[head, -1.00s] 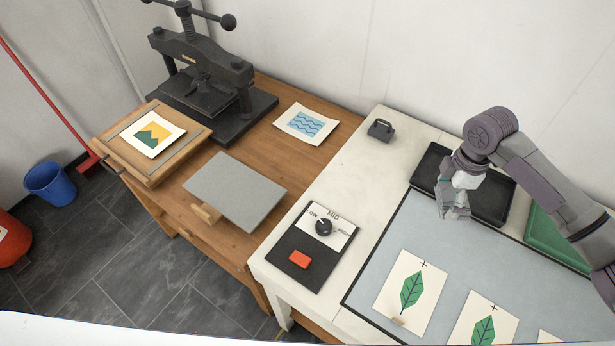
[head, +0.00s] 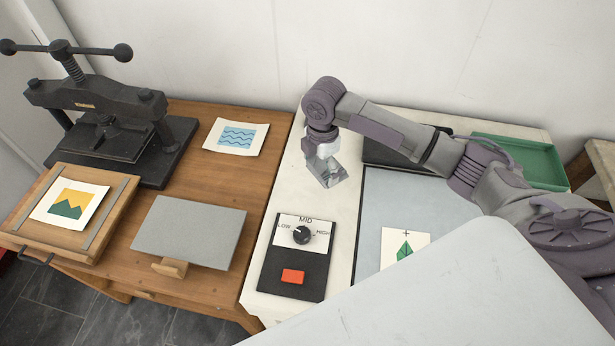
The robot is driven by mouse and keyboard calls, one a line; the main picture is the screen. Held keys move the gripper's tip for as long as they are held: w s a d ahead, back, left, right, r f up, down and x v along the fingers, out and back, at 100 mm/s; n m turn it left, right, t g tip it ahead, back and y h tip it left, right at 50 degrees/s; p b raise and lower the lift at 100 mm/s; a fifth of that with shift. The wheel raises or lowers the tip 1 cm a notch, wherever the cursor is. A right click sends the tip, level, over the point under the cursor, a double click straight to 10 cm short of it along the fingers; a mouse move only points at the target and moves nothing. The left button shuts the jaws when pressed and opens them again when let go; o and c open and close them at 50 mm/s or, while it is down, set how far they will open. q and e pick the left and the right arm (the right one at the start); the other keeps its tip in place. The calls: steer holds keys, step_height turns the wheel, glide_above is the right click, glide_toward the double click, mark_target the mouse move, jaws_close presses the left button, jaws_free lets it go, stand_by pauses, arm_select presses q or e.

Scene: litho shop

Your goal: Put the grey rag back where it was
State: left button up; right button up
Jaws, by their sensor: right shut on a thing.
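My right gripper (head: 327,176) is over the pale worktop, left of the grey mat. It is shut on a small grey thing at its fingertips, which I take for the grey rag. The rag's shape and edges are hard to tell from the fingers. I cannot tell whether it touches the worktop. No other grey rag shows. My left gripper is not in view.
The control box (head: 293,262) with dial and red button lies in front of the gripper. A black tray (head: 385,155) and green tray (head: 545,160) lie to the right. On the wooden table are a grey plate (head: 190,230), a wave print (head: 237,136) and a press (head: 105,120).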

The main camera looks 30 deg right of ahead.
mark_target(308, 189)
steer(key=a+f, duration=0.1)
steer(key=w+a, duration=0.1)
steer(key=shift+w+a+f, duration=0.2)
steer(key=shift+a+f, duration=0.2)
step_height(308, 189, down, 3)
steer(key=shift+s+f+p, duration=0.1)
steer(key=shift+f+p, duration=0.05)
steer(key=shift+p, duration=0.6)
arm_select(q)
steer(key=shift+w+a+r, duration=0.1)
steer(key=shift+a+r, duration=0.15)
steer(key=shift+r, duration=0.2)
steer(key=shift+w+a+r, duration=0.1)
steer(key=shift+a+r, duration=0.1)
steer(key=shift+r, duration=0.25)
arm_select(e)
steer(key=shift+f, duration=0.4)
steer(key=o, duration=0.7)
steer(key=shift+f, duration=0.1)
arm_select(q)
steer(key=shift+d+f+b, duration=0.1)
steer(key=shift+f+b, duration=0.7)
steer(key=shift+b, duration=0.05)
arm_select(e)
steer(key=shift+r, duration=6.15)
